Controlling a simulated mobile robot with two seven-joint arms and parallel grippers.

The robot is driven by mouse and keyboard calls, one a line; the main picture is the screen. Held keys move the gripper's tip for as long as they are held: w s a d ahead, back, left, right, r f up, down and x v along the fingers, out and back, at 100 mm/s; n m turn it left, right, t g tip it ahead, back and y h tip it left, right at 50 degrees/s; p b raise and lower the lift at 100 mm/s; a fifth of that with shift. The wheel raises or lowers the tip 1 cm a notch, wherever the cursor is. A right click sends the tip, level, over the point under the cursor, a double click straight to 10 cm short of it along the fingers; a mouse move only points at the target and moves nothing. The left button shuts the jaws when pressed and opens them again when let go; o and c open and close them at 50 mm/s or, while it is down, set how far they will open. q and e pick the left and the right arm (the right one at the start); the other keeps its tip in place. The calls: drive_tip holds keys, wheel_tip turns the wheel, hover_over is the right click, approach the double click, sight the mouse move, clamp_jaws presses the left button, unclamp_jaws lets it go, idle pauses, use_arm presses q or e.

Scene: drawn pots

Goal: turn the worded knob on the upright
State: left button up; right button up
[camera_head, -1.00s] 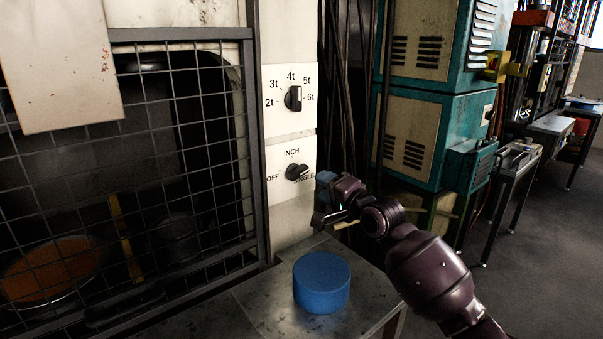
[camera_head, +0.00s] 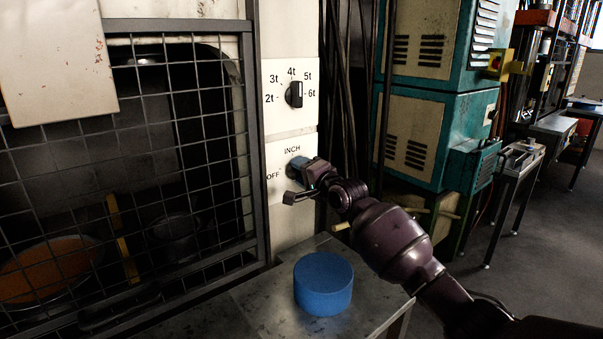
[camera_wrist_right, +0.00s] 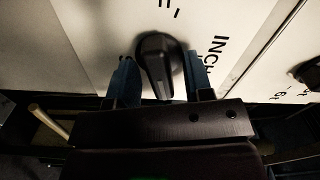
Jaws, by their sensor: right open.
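The cream upright (camera_head: 288,30) stands right of the mesh guard and carries two dial plates. The lower plate (camera_head: 275,155) bears the words OFF and INCH; SINGLE is hidden behind my gripper. My right gripper (camera_head: 297,172) is at this plate and covers the worded knob in the head view. In the right wrist view the black worded knob (camera_wrist_right: 155,62) shows between the two blue fingers of my open right gripper (camera_wrist_right: 159,66). One finger is on each side, with a gap visible at each. Contact cannot be told. My left gripper is not in view.
The knob with tonnage marks (camera_head: 295,95) sits just above, pointing up. A blue cylinder (camera_head: 322,284) stands on the metal table (camera_head: 262,305) below my arm. The mesh guard (camera_head: 200,190) is to the left. Teal cabinets (camera_head: 430,130) stand at the right.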

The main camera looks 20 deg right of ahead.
clamp_jaws()
